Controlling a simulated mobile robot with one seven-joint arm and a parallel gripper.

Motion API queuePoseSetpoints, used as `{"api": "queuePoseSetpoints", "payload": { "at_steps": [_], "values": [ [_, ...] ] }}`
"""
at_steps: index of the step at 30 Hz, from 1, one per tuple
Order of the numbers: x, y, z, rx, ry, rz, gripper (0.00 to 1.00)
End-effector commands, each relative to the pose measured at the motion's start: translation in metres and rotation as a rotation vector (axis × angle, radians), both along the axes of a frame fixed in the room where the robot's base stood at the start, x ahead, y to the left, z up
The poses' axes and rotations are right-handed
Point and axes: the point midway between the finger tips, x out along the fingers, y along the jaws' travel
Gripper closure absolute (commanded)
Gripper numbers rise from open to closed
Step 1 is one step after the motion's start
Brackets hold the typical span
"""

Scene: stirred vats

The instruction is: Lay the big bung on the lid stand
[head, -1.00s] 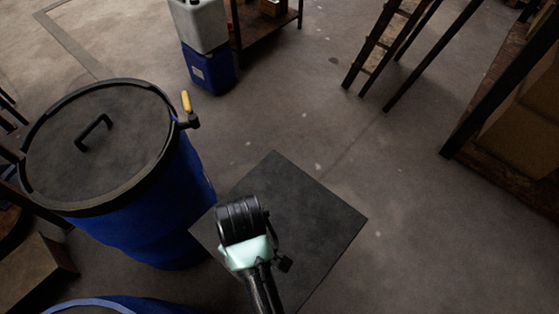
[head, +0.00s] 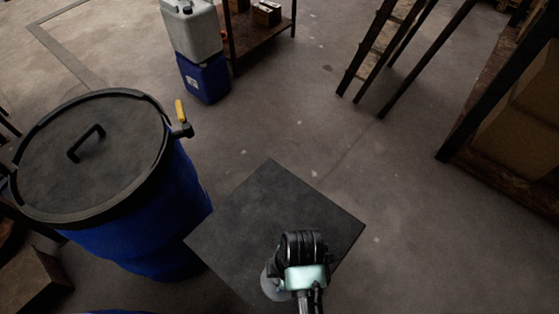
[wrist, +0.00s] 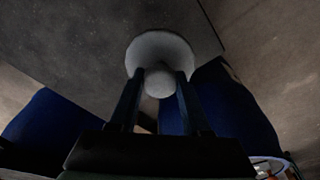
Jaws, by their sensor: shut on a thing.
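The big bung is a pale grey disc with a round knob. It shows in the wrist view (wrist: 161,46), and my gripper (wrist: 159,86) is shut on its knob between two dark fingers. In the head view the bung (head: 271,285) shows partly, at the lower left of my wrist, which hides the rest and my fingertips. The lid stand, with a dark square top (head: 262,205), lies under and beyond my gripper, and its top is otherwise bare. The bung overlaps the near part of this top; I cannot tell whether it touches it.
A blue vat (head: 150,235) with a dark lid and a yellow-handled tap stands left of the stand. Another blue rim shows at the bottom edge. Stacked canisters (head: 196,50) and a ladder (head: 368,50) stand farther back. The floor right of the stand is clear.

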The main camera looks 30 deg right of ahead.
Motion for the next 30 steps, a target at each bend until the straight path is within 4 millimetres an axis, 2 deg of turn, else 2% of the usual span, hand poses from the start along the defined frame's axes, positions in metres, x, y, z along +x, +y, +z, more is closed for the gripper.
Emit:
{"api": "queuePoseSetpoints", "payload": {
  "at_steps": [12,23,24,29,30],
  "values": [
    [0.0,0.0,-0.047,0.0,0.001,-0.001,1.0],
    [0.0,0.0,-0.051,0.0,-0.001,0.0,1.0],
    [0.0,0.0,-0.052,0.0,0.0,0.0,0.51],
    [0.0,0.0,-0.051,0.0,-0.001,0.0,0.22],
    [0.0,0.0,-0.051,0.0,-0.001,0.0,0.22]
  ]
}}
